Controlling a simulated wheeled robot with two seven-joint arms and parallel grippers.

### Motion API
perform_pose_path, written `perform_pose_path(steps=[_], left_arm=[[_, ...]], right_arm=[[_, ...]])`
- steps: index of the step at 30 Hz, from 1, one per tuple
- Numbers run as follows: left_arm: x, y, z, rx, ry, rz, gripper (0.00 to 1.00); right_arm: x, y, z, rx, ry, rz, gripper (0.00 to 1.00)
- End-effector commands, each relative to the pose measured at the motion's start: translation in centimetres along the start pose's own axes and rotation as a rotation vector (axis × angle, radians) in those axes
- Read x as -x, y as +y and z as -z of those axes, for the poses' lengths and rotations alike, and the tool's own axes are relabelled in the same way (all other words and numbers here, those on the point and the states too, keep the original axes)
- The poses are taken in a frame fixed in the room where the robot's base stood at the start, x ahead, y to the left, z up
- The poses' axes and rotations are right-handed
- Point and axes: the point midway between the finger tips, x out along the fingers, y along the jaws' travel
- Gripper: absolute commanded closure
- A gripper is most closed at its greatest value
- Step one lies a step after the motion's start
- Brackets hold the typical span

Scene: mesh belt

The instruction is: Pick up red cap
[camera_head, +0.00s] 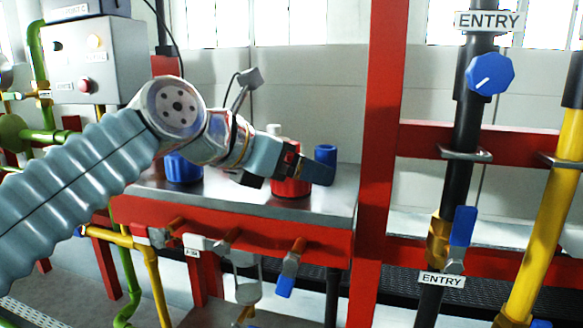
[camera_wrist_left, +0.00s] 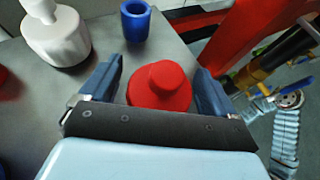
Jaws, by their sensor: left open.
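The red cap (camera_wrist_left: 160,88) stands on the grey metal tabletop, a rounded red piece with a narrower raised top. In the left wrist view it sits between the two blue fingers of my left gripper (camera_wrist_left: 158,80). The fingers are open, with a visible gap on each side of the cap. In the head view my left gripper (camera_head: 300,170) reaches in from the left and partly covers the red cap (camera_head: 290,184). My right gripper cannot be made out in either view.
A blue cup (camera_wrist_left: 137,22) and a white bottle (camera_wrist_left: 60,36) stand close beyond the cap. A blue container (camera_head: 182,168) stands left on the table (camera_head: 335,200). A red post (camera_head: 385,130) rises just right of it. Valves hang along the table's front.

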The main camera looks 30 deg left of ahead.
Motion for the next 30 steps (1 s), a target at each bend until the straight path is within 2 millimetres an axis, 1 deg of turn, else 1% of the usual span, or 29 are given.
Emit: perform_pose_path(steps=[1, 3, 8, 9, 20, 26, 30], left_arm=[[-0.44, -0.04, 0.02, 0.000, 0.001, 0.001, 0.10], [-0.70, -0.04, -0.02, 0.000, 0.000, 0.001, 0.10], [-0.72, -0.03, -0.04, 0.000, -0.001, 0.000, 0.10], [-0.71, -0.03, -0.04, 0.000, -0.001, 0.000, 0.12], [-0.69, -0.02, -0.03, 0.000, -0.001, 0.000, 0.67], [-0.68, -0.02, -0.05, 0.000, -0.001, 0.000, 0.68], [-0.46, -0.02, -0.52, 0.000, -0.001, 0.000, 0.68]], right_arm=[[-0.01, 0.01, 0.01, 0.000, 0.000, 0.000, 0.57], [-0.01, 0.01, 0.01, 0.000, 0.000, 0.000, 0.57], [0.00, 0.02, 0.02, 0.000, 0.000, 0.000, 0.57], [0.00, 0.01, 0.01, 0.000, 0.000, 0.000, 0.57], [0.00, 0.01, 0.02, 0.000, 0.000, 0.000, 0.57], [0.01, 0.01, 0.01, 0.000, 0.000, 0.000, 0.57], [0.21, -0.08, 0.01, 0.000, 0.000, 0.000, 0.57]])
